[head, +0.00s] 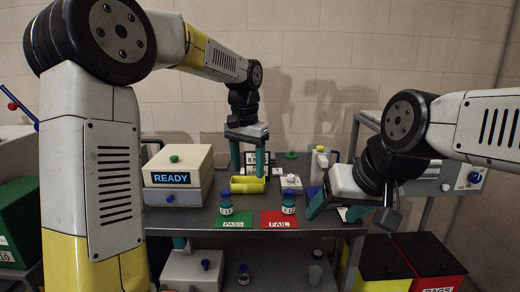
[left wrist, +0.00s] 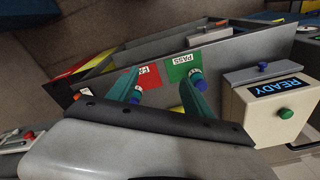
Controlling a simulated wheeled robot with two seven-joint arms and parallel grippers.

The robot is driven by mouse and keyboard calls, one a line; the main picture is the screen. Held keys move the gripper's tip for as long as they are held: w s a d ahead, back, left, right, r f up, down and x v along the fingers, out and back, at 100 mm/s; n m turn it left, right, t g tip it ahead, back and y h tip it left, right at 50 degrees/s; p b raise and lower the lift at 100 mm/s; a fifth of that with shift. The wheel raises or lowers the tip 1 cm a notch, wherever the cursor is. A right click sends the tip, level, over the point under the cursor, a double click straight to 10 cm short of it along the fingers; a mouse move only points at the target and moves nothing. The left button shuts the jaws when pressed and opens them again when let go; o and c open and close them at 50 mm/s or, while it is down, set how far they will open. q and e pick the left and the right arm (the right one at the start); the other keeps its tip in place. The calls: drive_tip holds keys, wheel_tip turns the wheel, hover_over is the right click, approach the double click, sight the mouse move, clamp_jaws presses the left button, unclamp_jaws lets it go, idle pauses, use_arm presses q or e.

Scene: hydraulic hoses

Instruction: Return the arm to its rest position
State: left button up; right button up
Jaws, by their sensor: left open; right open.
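My left gripper (head: 248,165) is open, fingers pointing down over the back middle of the bench, near a yellow cylinder (head: 247,185). I cannot tell whether they touch. Its two teal fingers also show apart in the left wrist view (left wrist: 157,92), with nothing visibly held. My right gripper (head: 335,207) is open at the bench's right front, tilted, just right of the red FAIL mat (head: 280,223). A blue-capped bottle (head: 226,209) stands at the green PASS mat (head: 236,217). Another blue-capped bottle (head: 289,207) stands at the FAIL mat, close to the right gripper.
A cream box reading READY (head: 178,165), with a green button, stands at the bench's left. Small items, including a white bottle (head: 319,162), stand at the back right. A lower shelf holds another bottle (head: 244,274). Yellow (head: 384,258) and red (head: 428,255) bins stand at the lower right.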

use_arm(q)
drive_tip(key=s+a+n+t, duration=0.1)
drive_tip(key=s+a, duration=0.2)
drive_tip(key=s, duration=0.4)
drive_tip(key=s+a+n+t+h, duration=0.1)
drive_tip(key=s+a, duration=0.3)
drive_tip(key=s, duration=0.4)
drive_tip(key=s+a+n+t, duration=0.3)
drive_tip(key=s+a, duration=0.1)
drive_tip(key=s, duration=0.3)
drive_tip(key=shift+s+r+h, duration=0.3)
drive_tip(key=shift+s+h, duration=0.05)
drive_tip(key=shift+h, duration=0.05)
